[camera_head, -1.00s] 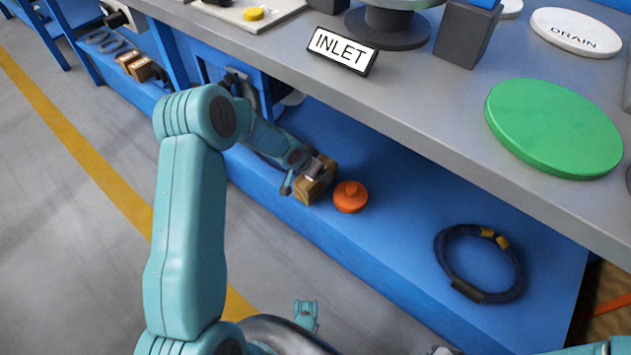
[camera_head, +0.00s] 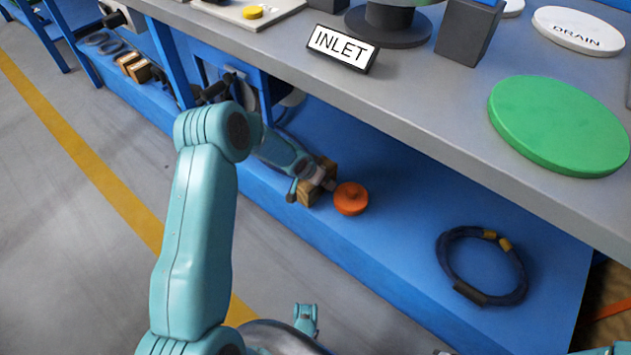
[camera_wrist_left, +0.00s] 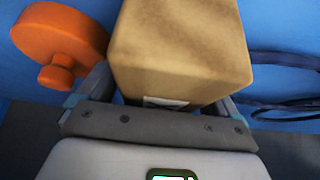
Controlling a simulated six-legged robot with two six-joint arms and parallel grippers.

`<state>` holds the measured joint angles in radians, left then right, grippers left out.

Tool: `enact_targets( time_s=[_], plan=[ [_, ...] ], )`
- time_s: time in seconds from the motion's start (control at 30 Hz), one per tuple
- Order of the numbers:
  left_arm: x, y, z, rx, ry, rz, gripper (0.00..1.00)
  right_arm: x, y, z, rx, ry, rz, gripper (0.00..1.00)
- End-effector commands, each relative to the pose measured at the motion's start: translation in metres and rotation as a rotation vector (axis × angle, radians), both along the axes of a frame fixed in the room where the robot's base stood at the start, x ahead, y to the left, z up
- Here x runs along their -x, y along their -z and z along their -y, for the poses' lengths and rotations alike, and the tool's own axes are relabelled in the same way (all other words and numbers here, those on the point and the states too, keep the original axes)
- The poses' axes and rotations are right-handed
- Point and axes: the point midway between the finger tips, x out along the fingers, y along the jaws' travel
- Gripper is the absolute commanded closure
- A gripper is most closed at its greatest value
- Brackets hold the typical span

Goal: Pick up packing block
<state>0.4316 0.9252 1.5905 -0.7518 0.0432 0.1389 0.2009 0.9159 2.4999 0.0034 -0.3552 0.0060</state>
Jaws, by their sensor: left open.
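The packing block is a tan wooden block (camera_head: 311,192) on the blue lower shelf under the bench. My left gripper (camera_head: 322,177) reaches in from the left and is at the block, partly covering it. In the left wrist view the block (camera_wrist_left: 180,45) fills the middle, between the two open fingers of the left gripper (camera_wrist_left: 165,95). I cannot tell whether the fingers touch its sides. My right gripper cannot be made out; only a bit of teal arm shows at the lower right of the head view.
An orange knobbed disc (camera_head: 351,199) sits right beside the block; it also shows in the wrist view (camera_wrist_left: 60,40). A coiled dark hose (camera_head: 482,265) lies further right on the blue shelf (camera_head: 400,245). The grey bench top (camera_head: 430,100) overhangs the shelf.

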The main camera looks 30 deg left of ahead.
Motion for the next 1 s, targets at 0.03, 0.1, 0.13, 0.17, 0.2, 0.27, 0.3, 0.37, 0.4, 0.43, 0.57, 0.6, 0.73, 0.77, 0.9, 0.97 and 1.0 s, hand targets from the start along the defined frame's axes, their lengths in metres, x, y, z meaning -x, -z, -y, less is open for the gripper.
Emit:
enact_targets(
  time_s=[0.03,0.1,0.13,0.17,0.2,0.27,0.3,0.37,0.4,0.43,0.57,0.6,0.73,0.77,0.9,0.97,1.0],
  plan=[
    [0.0,0.001,0.0,0.0,0.0,0.0,0.06,0.0,0.002,0.0,0.0,0.0,0.0,0.57],
    [0.0,0.002,0.0,0.0,0.0,0.0,0.06,0.0,0.003,0.0,0.0,0.0,0.0,0.57],
    [0.0,0.002,0.0,0.0,0.0,0.0,0.06,0.0,0.003,0.0,0.0,0.0,0.0,0.57],
    [0.0,0.002,0.0,0.0,0.0,0.0,0.06,0.0,0.003,0.0,0.0,0.0,0.0,0.57],
    [0.0,0.002,0.0,0.0,0.0,0.0,0.06,0.0,0.003,0.0,0.0,0.0,0.0,0.57],
    [0.0,0.002,0.0,0.0,0.0,0.0,0.06,0.0,0.003,0.0,0.0,0.0,0.0,0.57],
    [0.0,0.002,0.0,0.0,0.0,0.0,0.06,0.0,0.003,0.0,0.0,0.0,0.0,0.57],
    [0.0,0.002,0.0,0.0,0.0,0.0,0.06,0.0,0.003,0.0,0.0,0.0,0.0,0.57],
    [0.0,0.002,0.0,0.0,0.0,0.0,0.06,0.0,0.003,0.0,0.0,0.0,0.0,0.57],
    [0.0,0.002,0.0,0.0,0.0,0.0,0.16,0.0,0.003,0.0,0.0,0.0,0.0,0.57],
    [0.0,0.002,0.0,0.0,0.0,0.0,0.58,0.0,0.003,0.0,0.0,0.0,0.0,0.57],
    [0.0,0.002,0.0,0.0,0.0,0.0,0.72,0.0,0.003,0.0,0.0,0.0,0.0,0.57],
    [-0.001,0.001,0.0,-0.001,0.0,0.002,0.78,0.0,0.002,0.0,0.0,0.0,0.0,0.57],
    [-0.001,0.001,0.0,-0.001,0.0,0.002,0.78,0.0,0.002,0.0,0.0,0.0,0.0,0.57],
    [-0.001,-0.004,0.0,-0.001,0.0,0.002,0.78,0.0,-0.003,0.0,0.0,0.0,0.0,0.57],
    [-0.001,-0.011,0.0,-0.001,0.0,0.003,0.78,0.0,-0.011,0.0,0.0,0.0,0.0,0.57],
    [-0.001,-0.02,0.0,-0.001,0.0,0.003,0.78,0.001,-0.018,-0.001,0.0,-0.004,-0.002,0.57]
  ],
)
